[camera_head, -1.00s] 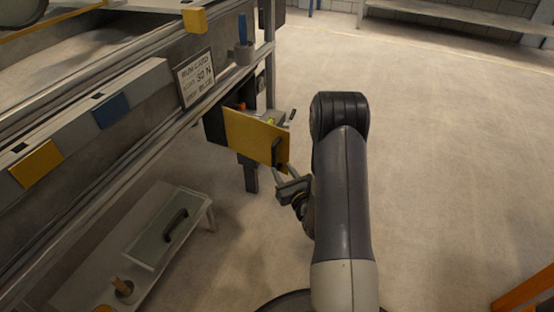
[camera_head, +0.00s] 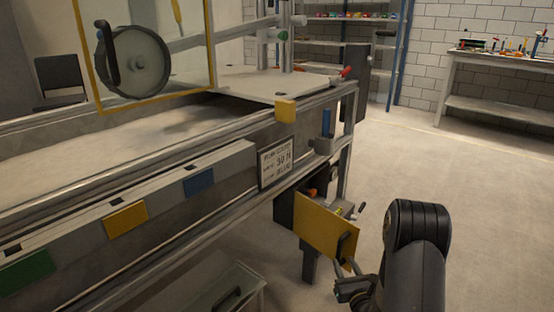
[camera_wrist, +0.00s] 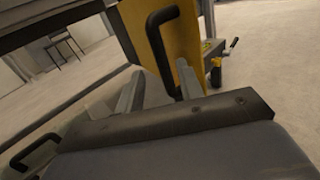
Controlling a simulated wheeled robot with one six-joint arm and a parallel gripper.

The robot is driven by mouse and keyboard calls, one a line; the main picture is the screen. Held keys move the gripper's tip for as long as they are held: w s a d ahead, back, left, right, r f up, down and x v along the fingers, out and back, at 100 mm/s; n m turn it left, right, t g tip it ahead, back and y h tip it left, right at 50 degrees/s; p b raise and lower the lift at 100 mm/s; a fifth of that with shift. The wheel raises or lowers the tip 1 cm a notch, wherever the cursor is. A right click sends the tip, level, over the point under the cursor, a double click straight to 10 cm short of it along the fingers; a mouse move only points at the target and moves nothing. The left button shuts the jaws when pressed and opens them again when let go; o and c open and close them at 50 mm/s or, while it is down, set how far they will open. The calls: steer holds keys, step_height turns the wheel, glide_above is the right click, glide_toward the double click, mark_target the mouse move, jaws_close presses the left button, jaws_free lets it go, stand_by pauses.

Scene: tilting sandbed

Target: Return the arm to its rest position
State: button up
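My arm (camera_head: 412,265) reaches out at the lower right in the head view. My gripper (camera_head: 348,264) is just beside the black handle (camera_head: 346,242) of a yellow door panel (camera_head: 318,226). In the wrist view my gripper (camera_wrist: 160,70) has its two grey fingers clearly apart. The black handle (camera_wrist: 162,42) lies between or just in front of them, nearer the right finger. Whether it touches a finger I cannot tell. The yellow panel (camera_wrist: 188,35) is behind the handle. Nothing is seen gripped.
The sandbed's frame (camera_head: 235,140) fills the left, with a sign (camera_head: 276,164) on its side. A low bench (camera_head: 225,290) stands beneath it. A workbench (camera_head: 490,75) and shelving (camera_head: 345,40) stand at the back. The floor (camera_head: 480,190) to the right is clear.

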mark_target(340, 253)
steer(key=w, duration=0.2)
steer(key=w+b, duration=0.1)
steer(key=w, duration=0.3)
steer(key=shift+a, duration=0.3)
steer(key=shift+w, duration=0.1)
steer(key=shift+d, duration=0.1)
